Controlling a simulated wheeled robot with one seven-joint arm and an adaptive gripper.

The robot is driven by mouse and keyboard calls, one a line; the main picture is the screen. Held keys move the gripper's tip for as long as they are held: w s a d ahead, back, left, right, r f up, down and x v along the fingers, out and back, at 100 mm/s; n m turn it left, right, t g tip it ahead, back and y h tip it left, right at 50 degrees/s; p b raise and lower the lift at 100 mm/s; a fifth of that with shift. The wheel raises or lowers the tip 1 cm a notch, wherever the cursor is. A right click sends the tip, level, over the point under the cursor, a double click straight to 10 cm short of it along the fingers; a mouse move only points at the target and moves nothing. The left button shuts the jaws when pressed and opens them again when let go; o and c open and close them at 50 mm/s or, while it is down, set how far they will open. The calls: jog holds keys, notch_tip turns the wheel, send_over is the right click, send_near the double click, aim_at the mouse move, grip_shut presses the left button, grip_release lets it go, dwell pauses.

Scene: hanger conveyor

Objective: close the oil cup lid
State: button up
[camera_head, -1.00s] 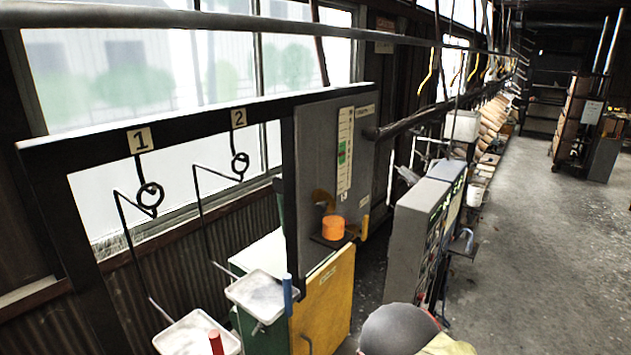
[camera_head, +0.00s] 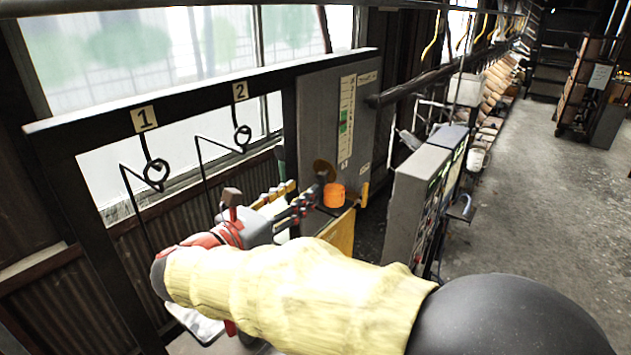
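The orange oil cup (camera_head: 335,195) stands on a small dark shelf on the grey panel. Its brownish lid (camera_head: 324,168) is raised, standing up behind and to the left of the cup's rim. My gripper (camera_head: 312,196) is just left of the cup, with its dark fingers pointing toward it. The fingers overlap the area near the cup's left side in the picture; I cannot tell whether they touch it. Their spread is too small and blurred to judge. My yellow-sleeved arm hides what is below.
The grey panel (camera_head: 319,110) with a scale strip rises behind the cup. A dark frame (camera_head: 90,118) with hooks numbered 1 and 2 stands left. A grey control cabinet (camera_head: 416,195) is to the right. Open floor (camera_head: 540,200) lies farther right.

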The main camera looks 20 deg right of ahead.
aim_at(320, 179)
jog(key=p+x, duration=0.1)
jog(key=x, duration=0.5)
jog(key=shift+w+d, duration=0.1)
jog(key=shift+d, duration=0.05)
jog(key=shift+c, duration=1)
jog(key=c, duration=0.7)
grip_shut()
